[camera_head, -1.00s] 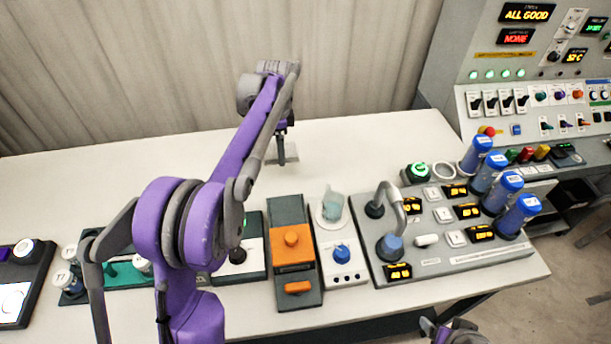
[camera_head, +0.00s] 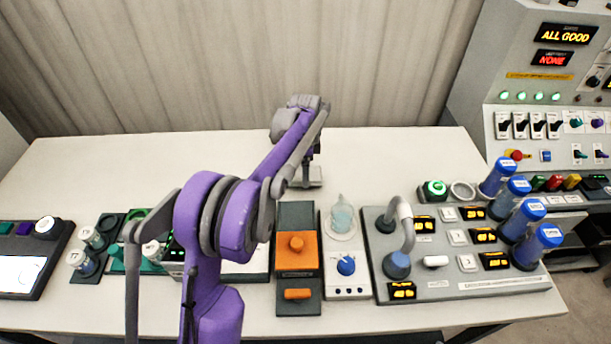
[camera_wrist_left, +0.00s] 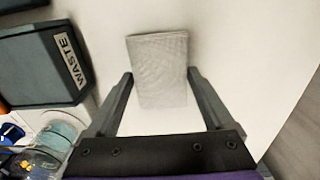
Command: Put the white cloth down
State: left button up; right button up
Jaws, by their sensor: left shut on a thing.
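The white cloth (camera_head: 308,178) is a small pale grey-white rectangle at the back of the white table in the head view. In the left wrist view the cloth (camera_wrist_left: 158,62) is flat and textured, between the two fingers. My left gripper (camera_head: 311,160) reaches over from the left and points down at the cloth. In the left wrist view its fingers (camera_wrist_left: 160,90) are spread on either side of the cloth and shut on it. I cannot tell whether the cloth touches the table. My right gripper is not in view.
A dark box marked WASTE (camera_wrist_left: 40,68) is left in the wrist view. A beaker (camera_head: 342,218) stands on a white unit, beside an orange-and-grey unit (camera_head: 297,250). A grey console (camera_head: 455,265) with blue-capped bottles is on the right. The back table is mostly clear.

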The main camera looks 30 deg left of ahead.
pick_arm(q)
notch_tip(320, 180, down, 2)
jog(key=shift+f, duration=0.15)
jog(key=shift+f, duration=0.15)
jog(key=o, duration=1.2)
